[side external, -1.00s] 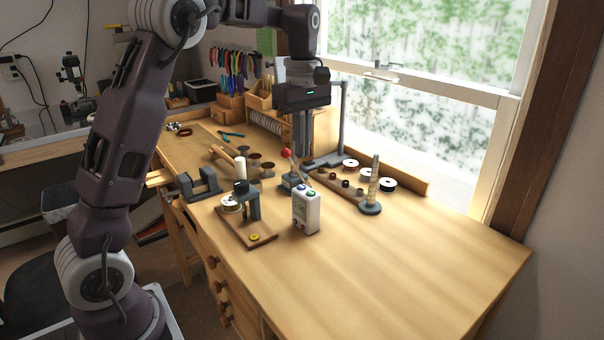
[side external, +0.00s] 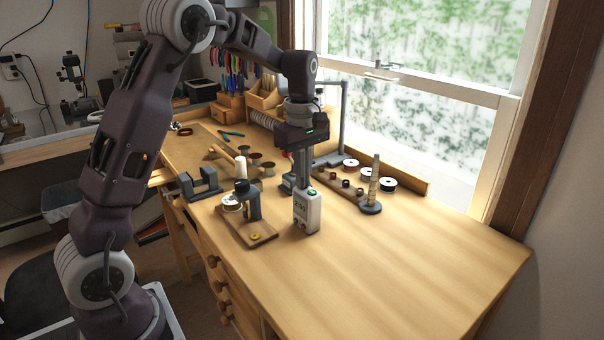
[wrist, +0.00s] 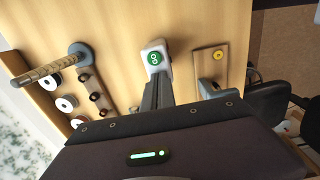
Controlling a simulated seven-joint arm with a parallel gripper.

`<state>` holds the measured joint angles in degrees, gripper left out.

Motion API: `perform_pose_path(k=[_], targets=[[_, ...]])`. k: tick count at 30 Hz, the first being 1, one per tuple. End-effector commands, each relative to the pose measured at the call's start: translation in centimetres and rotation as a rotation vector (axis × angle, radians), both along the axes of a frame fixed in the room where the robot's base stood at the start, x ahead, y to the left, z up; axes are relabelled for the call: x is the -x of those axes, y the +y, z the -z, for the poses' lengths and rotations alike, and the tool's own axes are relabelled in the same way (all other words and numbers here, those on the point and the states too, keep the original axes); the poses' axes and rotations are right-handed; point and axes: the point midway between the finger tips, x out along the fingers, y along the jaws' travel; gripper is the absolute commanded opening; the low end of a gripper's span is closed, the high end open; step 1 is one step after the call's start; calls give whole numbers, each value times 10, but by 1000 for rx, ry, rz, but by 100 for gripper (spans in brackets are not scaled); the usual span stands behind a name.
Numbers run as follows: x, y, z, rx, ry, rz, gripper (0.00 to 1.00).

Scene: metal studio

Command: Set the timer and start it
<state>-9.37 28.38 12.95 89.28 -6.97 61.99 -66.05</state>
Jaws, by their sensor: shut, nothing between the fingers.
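The timer is a white upright box (side external: 308,214) on the bench, with a display on its front and small buttons low down. A green button (side external: 312,191) shows on its top; it is plain in the wrist view (wrist: 153,58). The blue button on top is hidden behind my fingers. My gripper (side external: 301,183) is shut and empty, pointing down at the left part of the timer's top. In the wrist view its fingers (wrist: 156,100) cover the near end of the timer. I cannot tell whether the fingertips touch the blue button.
A wooden board with a dark clamp-like stand (side external: 250,207) and a yellow disc (side external: 255,236) lies left of the timer. A lever device (side external: 287,184) stands close behind it. A ringed post (side external: 373,186) and spools (side external: 388,185) are at the right. The front right bench is clear.

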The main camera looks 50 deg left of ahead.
Motion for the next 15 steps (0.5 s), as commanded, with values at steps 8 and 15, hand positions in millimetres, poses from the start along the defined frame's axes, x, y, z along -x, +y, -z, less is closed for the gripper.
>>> perform_pose_path(k=[8, 15], targets=[[4, -1, 13, 1, 28, 3, 0], [2, 0, -19, -3, 7, 2, 0]])
